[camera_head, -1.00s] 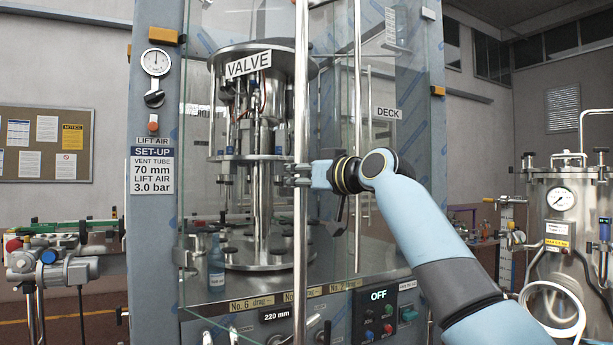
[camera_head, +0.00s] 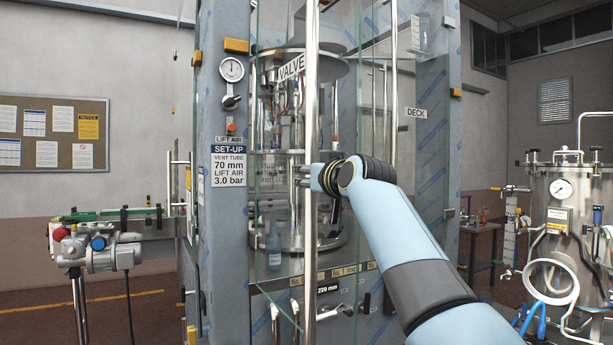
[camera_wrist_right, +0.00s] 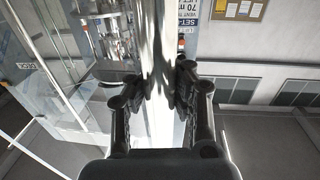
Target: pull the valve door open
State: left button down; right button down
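The valve door (camera_head: 283,215) is a clear glass panel with a VALVE label (camera_head: 291,67) on the front of a grey-blue cabinet (camera_head: 217,250). Its glass appears angled out from the cabinet, so it looks partly open. A tall vertical metal bar handle (camera_head: 312,110) runs along its right side. My right gripper (camera_head: 318,178) is closed around this bar at mid height. In the right wrist view, the gripper fingers (camera_wrist_right: 158,95) stand on both sides of the bright bar (camera_wrist_right: 158,50). My left gripper is not in view.
A second glass panel with a DECK label (camera_head: 416,113) is to the right. Metal valve parts and a bottle (camera_head: 273,243) stand behind the glass. A steel tank (camera_head: 567,225) with hoses stands at right, and a conveyor-like unit (camera_head: 100,250) at left. Floor shows between unit and cabinet.

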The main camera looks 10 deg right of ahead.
jog(key=shift+d+f, duration=0.1)
jog(key=shift+f, duration=0.35)
jog(key=c, duration=1.8)
grip_release()
jog(key=shift+s+d+r, duration=0.1)
jog(key=shift+s, duration=0.15)
jog(key=shift+o, duration=1.3)
jog(key=shift+s+d+r, duration=0.2)
jog(key=shift+s+d, duration=0.1)
jog(key=shift+s, duration=0.1)
jog(key=shift+o, duration=1)
jog(key=shift+s+r, duration=0.2)
jog(key=shift+s, duration=0.05)
jog(key=shift+o, duration=1.3)
jog(key=shift+a+r, duration=0.1)
jog(key=shift+a, duration=0.05)
jog(key=shift+o, duration=0.2)
jog(key=shift+w+a, duration=0.1)
jog(key=shift+w, duration=0.2)
jog(key=v, duration=1.2)
jog(key=shift+a, duration=0.1)
